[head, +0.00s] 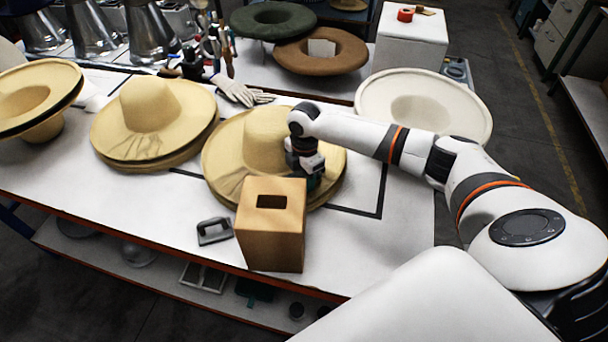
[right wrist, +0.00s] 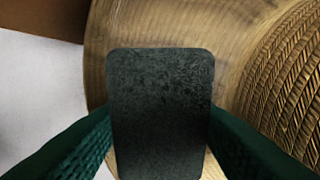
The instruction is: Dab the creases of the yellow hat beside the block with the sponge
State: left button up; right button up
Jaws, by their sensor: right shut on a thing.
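The yellow hat (head: 225,150) lies on top of a stack beside the brown block (head: 270,240), which has a slot in its top. Faint creases show on the brim near the block. My right gripper (head: 314,180) is over the right side of the brim, close behind the block. It is shut on the sponge (right wrist: 160,110), a dark grey pad between green fingers. In the right wrist view the brim (right wrist: 180,25) lies beneath the sponge, with woven crown at right. I cannot tell whether the sponge touches the brim. My left gripper is out of view.
More yellow hats (head: 150,115) stand to the left. A grey-handled tool (head: 214,231) lies left of the block. A cream hat (head: 455,100) is behind my right arm. White gloves (head: 240,90) lie at the back. The table front (head: 180,222) has bare room.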

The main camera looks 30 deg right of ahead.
jog(key=shift+f+p, duration=0.1)
jog(key=shift+p, duration=0.2)
dwell(1.3)
notch_tip(320, 180, up, 9)
jog(key=p, duration=0.9)
notch_tip(320, 180, up, 5)
jog(key=shift+r+p, duration=0.1)
jog(key=shift+p, duration=0.45)
dwell(0.6)
